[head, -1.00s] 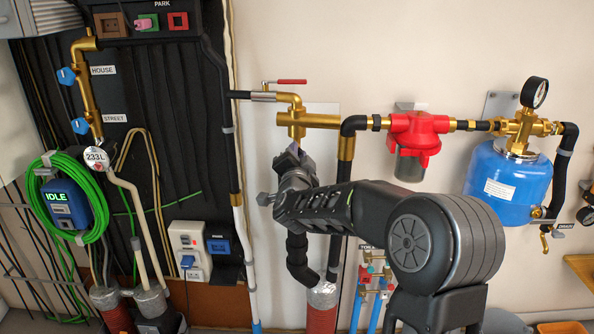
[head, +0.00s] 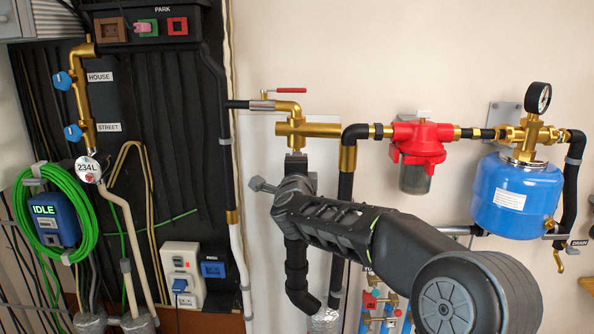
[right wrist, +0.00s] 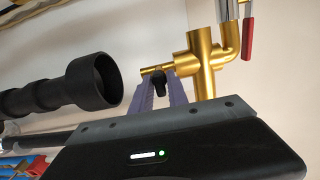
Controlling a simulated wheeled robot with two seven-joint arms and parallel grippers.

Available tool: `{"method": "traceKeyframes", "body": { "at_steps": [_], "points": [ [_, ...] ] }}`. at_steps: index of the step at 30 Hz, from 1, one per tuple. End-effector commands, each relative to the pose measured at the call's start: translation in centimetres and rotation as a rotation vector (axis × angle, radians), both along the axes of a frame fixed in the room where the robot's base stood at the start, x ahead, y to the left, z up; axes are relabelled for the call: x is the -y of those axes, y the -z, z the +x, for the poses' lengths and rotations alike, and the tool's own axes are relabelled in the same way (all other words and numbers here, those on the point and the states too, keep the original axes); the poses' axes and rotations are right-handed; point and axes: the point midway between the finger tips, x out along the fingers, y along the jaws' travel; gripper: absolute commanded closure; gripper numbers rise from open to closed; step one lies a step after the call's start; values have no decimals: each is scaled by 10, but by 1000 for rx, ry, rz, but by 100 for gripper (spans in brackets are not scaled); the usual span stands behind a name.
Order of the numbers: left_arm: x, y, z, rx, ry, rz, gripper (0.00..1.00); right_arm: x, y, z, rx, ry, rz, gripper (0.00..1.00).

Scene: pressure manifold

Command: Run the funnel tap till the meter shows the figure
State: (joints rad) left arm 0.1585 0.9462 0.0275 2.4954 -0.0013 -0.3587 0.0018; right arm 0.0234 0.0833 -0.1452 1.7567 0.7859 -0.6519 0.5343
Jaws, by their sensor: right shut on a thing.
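The round white meter (head: 88,169) on the left panel reads 234L. A brass tee body (head: 320,129) is on the wall at centre, and it also fills the upper right of the right wrist view (right wrist: 203,62). In that view my right gripper (right wrist: 160,76) has its purple fingers shut on a small black tap knob (right wrist: 158,84) on the brass side stem. A black funnel (right wrist: 100,82) opens beside it, apart from the fingers. In the head view my right gripper (head: 296,160) sits just below the tee, fingers mostly hidden. My left gripper is not in view.
A red lever (head: 291,90) sits above the tee. A red filter housing (head: 420,138) and a blue tank (head: 512,196) with a gauge (head: 538,98) are at right. Green hose (head: 92,225) rings a box reading IDLE at left.

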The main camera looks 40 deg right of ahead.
Motion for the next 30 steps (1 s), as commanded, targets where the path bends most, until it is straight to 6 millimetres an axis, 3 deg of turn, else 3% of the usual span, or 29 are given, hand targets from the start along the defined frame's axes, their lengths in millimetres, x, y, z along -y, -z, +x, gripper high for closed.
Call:
{"method": "traceKeyframes", "body": {
  "at_steps": [12,13,18,30],
  "points": [
    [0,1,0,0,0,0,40,0,1,0,5,1,10,100],
    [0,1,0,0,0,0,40,0,1,0,5,1,10,80],
    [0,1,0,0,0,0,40,0,1,0,4,1,9,66],
    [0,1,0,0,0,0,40,-6,0,-7,5,0,9,66]
  ]
}}
